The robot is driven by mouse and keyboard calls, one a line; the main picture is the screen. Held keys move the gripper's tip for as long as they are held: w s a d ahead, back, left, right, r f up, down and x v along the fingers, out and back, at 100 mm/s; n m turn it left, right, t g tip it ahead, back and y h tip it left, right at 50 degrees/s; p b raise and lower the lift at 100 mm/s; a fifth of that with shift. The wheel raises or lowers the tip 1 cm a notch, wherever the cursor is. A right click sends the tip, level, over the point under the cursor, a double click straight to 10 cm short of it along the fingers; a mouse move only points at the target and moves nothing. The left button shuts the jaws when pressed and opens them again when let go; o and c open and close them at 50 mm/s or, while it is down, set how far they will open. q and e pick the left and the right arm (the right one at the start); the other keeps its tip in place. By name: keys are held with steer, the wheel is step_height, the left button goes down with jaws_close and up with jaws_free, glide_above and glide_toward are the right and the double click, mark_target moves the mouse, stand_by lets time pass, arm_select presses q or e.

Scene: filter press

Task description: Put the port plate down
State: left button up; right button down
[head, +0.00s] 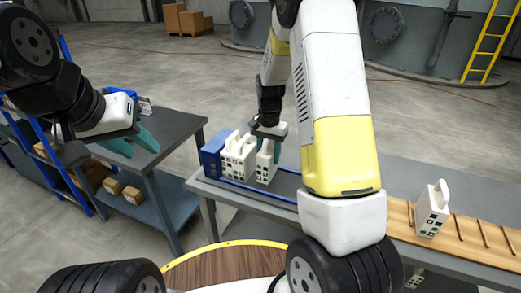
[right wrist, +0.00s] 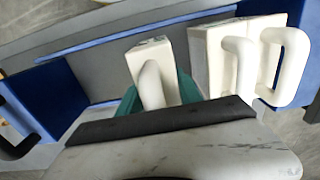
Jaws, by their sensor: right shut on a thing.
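My right gripper (head: 268,146) reaches down over the grey bench and is shut on a white port plate (head: 265,168), which has dark and green square ports on its face. In the right wrist view the same plate (right wrist: 153,62) stands between the teal fingers, its handle towards the camera. It is upright between the blue rails; whether its bottom touches the bench is hidden. More white plates (head: 237,158) stand beside it, against a blue end block (head: 211,157). My left gripper (head: 132,146) is open and empty, above the dark side table.
Another white port plate (head: 432,212) stands on a slatted wooden rack (head: 470,240) at the right. The dark side table (head: 172,135) has a blue item at its back. Cardboard boxes (head: 124,190) sit on the shelf below. My right arm hides the bench's middle.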

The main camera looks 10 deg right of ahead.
steer(key=shift+f, duration=1.25)
steer(key=shift+f, duration=0.1)
steer(key=c, duration=0.8)
jaws_free()
step_height(320, 180, up, 12)
steer(key=shift+s+r, duration=0.1)
steer(key=s+r+n+t+y, duration=0.2)
steer(key=s+r+n+t, duration=0.1)
steer(key=s+r, duration=0.7)
steer(key=s+r+n+t, duration=0.1)
steer(key=s, duration=0.3)
steer(key=s+a+r+n+t, duration=0.1)
steer(key=s+r+n, duration=0.1)
steer(key=s, duration=0.3)
steer(key=s+a+r+n+t, duration=0.1)
steer(key=s+r, duration=0.1)
steer(key=s, duration=0.3)
steer(key=shift+s, duration=0.1)
